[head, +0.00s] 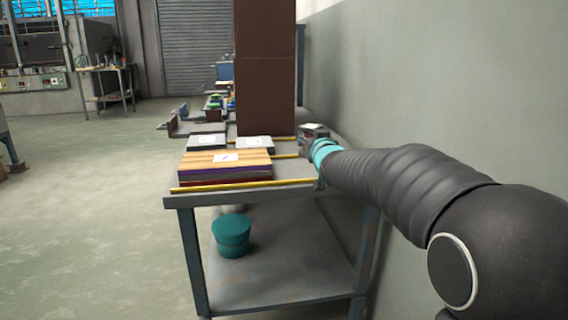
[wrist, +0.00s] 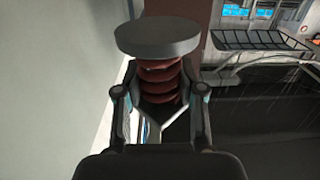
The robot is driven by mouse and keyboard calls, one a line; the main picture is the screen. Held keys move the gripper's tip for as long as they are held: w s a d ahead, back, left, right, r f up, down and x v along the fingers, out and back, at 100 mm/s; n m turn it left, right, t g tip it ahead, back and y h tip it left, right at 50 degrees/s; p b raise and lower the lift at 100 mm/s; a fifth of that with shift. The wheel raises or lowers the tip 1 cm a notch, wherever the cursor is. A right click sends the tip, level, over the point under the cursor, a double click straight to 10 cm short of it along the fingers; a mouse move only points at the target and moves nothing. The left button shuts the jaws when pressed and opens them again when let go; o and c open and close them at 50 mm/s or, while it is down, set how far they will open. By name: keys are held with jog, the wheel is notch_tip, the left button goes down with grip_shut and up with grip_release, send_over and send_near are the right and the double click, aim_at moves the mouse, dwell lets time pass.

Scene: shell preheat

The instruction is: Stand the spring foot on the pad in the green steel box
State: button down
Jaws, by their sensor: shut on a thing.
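The spring foot shows in the wrist view as a grey round disc (wrist: 157,36) over a dark red coil (wrist: 158,82). My gripper (wrist: 160,100) is shut on it, with one finger on each side of the coil. The coil's lower end is hidden between the fingers. In the head view my gripper (head: 316,143) is small, above the right side of the bench near the wall, and I cannot make out the foot clearly there. I cannot make out the green steel box or its pad in either view.
A grey bench (head: 240,196) carries a striped stack (head: 226,168), flat dark boxes with white labels (head: 207,141) and yellow strips (head: 220,186). A tall brown block (head: 265,90) stands behind. A teal tub (head: 232,235) sits on the lower shelf.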

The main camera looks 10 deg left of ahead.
jog(key=a+f, duration=0.1)
jog(key=w+a+f, duration=0.1)
jog(key=a, duration=0.1)
jog(key=w+a+f, duration=0.1)
jog(key=a, duration=0.1)
jog(key=shift+w+a+f, duration=0.15)
jog(key=shift+w, duration=0.05)
jog(key=shift+w+a+f, duration=0.15)
jog(key=shift+a+f, duration=0.05)
jog(key=shift+f, duration=0.1)
jog(key=shift+f+p, duration=0.3)
jog(key=shift+f, duration=1.6)
jog(key=shift+f, duration=0.1)
jog(key=c, duration=0.7)
grip_release()
jog(key=b+v, duration=0.1)
jog(key=v, duration=1.1)
jog(key=shift+b, duration=0.35)
